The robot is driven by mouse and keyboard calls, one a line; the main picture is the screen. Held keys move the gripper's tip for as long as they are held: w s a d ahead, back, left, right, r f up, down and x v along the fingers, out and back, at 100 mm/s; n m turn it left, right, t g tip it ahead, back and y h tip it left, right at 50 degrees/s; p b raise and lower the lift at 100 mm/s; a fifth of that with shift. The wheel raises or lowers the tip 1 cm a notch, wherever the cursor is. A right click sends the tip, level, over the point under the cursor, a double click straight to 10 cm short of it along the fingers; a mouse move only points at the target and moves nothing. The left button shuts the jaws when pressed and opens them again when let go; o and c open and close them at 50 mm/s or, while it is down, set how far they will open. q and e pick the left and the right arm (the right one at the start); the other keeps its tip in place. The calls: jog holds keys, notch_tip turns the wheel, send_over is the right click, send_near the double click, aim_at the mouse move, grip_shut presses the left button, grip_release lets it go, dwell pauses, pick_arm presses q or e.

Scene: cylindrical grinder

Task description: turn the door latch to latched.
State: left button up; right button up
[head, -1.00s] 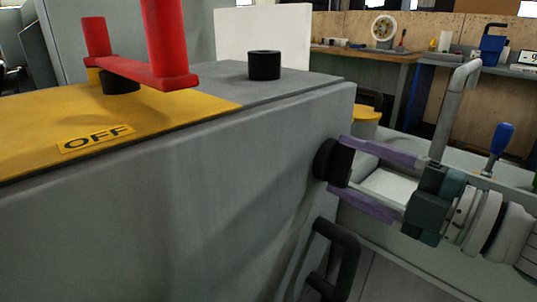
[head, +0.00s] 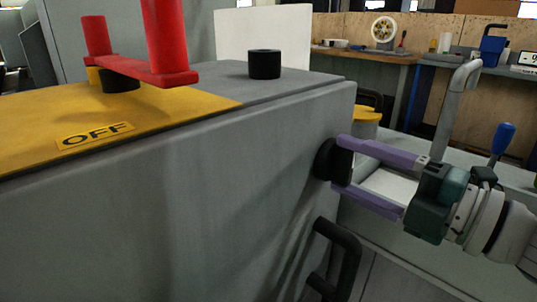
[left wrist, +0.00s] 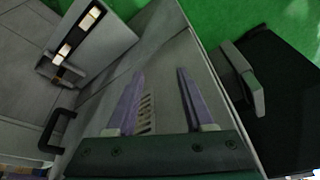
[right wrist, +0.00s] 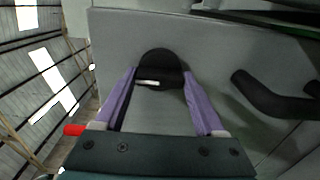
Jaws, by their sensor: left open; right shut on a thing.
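The door latch appears as a round black knob (head: 324,160) on the grey cabinet's side face in the head view. It also shows in the right wrist view as a black disc with a raised grip (right wrist: 160,64), which bears a pale mark. My right gripper (head: 340,165) has its purple fingers shut on this latch, one on each side, and hides part of it in the head view. My left gripper (left wrist: 160,73) is open and empty in the left wrist view; it is not visible in the head view.
A black bar handle (head: 345,255) sits below the latch. A red lever (head: 150,70) stands on the yellow top plate by an OFF label (head: 95,136). A black cylinder (head: 264,64) is on the top. In the left wrist view, a dark handle (left wrist: 57,130) is at left.

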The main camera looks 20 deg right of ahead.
jog(key=o, duration=1.3)
jog(key=shift+o, duration=0.2)
jog(key=v, duration=1)
